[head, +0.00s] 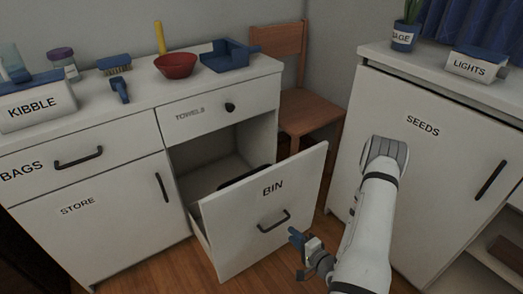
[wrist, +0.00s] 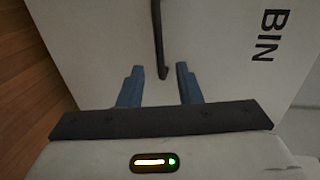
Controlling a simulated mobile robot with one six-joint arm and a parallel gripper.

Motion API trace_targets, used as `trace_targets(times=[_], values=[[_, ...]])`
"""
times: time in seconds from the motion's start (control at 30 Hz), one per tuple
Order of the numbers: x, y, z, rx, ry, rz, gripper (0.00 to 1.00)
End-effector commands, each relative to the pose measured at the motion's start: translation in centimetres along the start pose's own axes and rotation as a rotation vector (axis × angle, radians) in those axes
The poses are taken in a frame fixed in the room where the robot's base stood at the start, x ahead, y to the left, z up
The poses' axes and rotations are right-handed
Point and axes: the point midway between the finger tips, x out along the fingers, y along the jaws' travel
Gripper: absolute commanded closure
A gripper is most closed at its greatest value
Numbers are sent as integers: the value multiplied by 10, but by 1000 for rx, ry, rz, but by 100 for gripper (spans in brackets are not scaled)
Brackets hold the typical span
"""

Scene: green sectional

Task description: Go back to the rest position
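My gripper (head: 296,238) is in front of the open drawer front labelled BIN (head: 300,190), below and to the right of its black handle (head: 273,221). In the wrist view its two blue fingers (wrist: 158,84) stand apart with nothing between them. The handle (wrist: 158,40) shows beyond the fingertips, with its end near the gap, and does not appear gripped. The BIN front also fills most of the wrist view (wrist: 215,45).
The BIN drawer stands pulled out of the left cabinet, below the TOWELS drawer (head: 218,108). The SEEDS cabinet door (head: 440,150) is at the right. A wooden chair (head: 303,105) stands behind, between the cabinets. Wooden floor (head: 262,270) shows below the drawer.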

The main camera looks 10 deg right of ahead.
Motion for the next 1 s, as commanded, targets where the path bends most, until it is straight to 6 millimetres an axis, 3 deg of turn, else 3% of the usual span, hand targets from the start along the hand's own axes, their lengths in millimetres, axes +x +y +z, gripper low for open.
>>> trace_targets(times=[0.17, 0.37, 0.67, 0.87, 1.0], values=[[3, -14, -3, -47, -7, 28, 69], [14, -75, -22, -306, -34, 205, 69], [8, -200, -51, -715, -57, 537, 69], [-16, -294, -54, -896, -76, 733, 69], [-42, -361, -44, -980, -106, 854, 69]])
